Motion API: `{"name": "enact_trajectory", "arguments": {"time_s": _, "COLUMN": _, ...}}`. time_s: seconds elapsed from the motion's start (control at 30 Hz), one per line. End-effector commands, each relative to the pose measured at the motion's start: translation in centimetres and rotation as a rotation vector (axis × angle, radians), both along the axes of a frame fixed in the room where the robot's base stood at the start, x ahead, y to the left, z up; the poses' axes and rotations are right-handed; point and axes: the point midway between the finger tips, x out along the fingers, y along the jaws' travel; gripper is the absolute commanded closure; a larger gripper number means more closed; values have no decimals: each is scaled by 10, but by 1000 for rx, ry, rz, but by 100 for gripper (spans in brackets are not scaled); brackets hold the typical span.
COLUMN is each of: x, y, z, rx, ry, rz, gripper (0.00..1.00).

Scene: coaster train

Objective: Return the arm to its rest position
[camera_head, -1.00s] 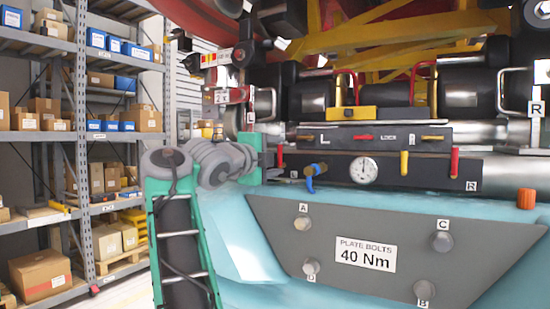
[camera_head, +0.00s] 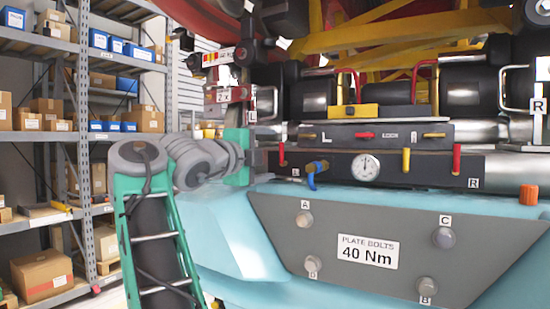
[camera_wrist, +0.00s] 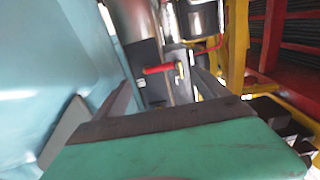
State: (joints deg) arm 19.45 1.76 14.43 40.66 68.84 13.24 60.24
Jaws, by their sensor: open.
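My arm (camera_head: 155,215), with green rails and grey joints, rises at the lower left of the head view. It bends right at its grey wrist joints. My gripper (camera_head: 250,153) points right at the left end of the dark valve block. Its fingers are small and partly hidden there. In the wrist view, my gripper (camera_wrist: 165,88) has its two dark fingers spread apart with nothing held between them. A red-handled lever (camera_wrist: 158,69) shows beyond the gap between them.
The dark valve block with a gauge (camera_head: 365,168) and several coloured levers stands right of my gripper. Below it is a grey plate (camera_head: 380,225) with bolts on a light-blue body (camera_head: 222,230). Shelves with boxes (camera_head: 45,275) stand at the left.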

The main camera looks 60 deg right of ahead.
Motion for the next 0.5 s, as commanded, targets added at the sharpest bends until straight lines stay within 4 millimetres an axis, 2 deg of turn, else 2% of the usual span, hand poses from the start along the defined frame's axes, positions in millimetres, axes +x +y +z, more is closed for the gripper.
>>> {"name": "enact_trajectory", "arguments": {"time_s": 0.03, "x": 1, "y": 10, "z": -1, "rx": 0, "ry": -1, "rz": 4, "gripper": 16}}
{"name": "enact_trajectory", "arguments": {"time_s": 0.17, "x": -1, "y": 24, "z": -1, "rx": 0, "ry": 0, "rz": 2, "gripper": 16}}
{"name": "enact_trajectory", "arguments": {"time_s": 0.5, "x": -3, "y": 26, "z": 0, "rx": 0, "ry": 0, "rz": -1, "gripper": 16}}
